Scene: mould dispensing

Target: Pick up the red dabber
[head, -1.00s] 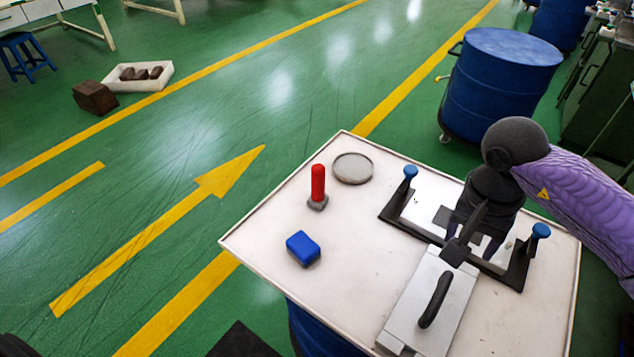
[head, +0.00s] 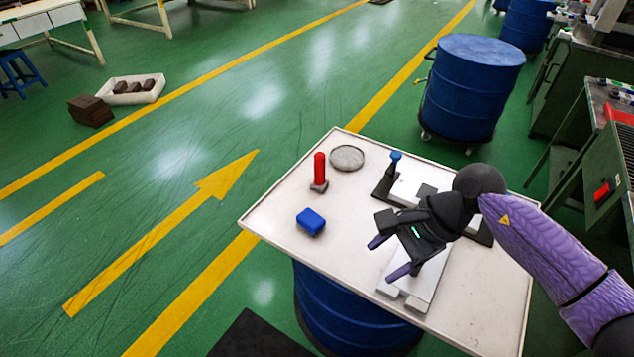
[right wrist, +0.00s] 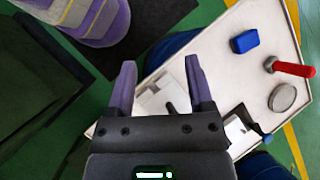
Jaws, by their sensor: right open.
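The red dabber (head: 320,168) stands upright on a small grey base near the left edge of the white tabletop (head: 285,212). In the right wrist view the dabber (right wrist: 292,68) is at the far right. My right gripper (head: 384,258) is open and empty, above the grey metal plate piece at the table's front. It is right of the dabber and nearer the front, well apart from it. In the right wrist view its two purple fingers (right wrist: 160,82) are spread with nothing between them. My left gripper is not in view.
A blue block (head: 311,222) lies in front of the dabber, and a round grey dish (head: 347,157) behind it. A black frame with a blue knob (head: 395,157) stands to the right, partly hidden by my arm. A blue drum (head: 473,88) stands behind the table.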

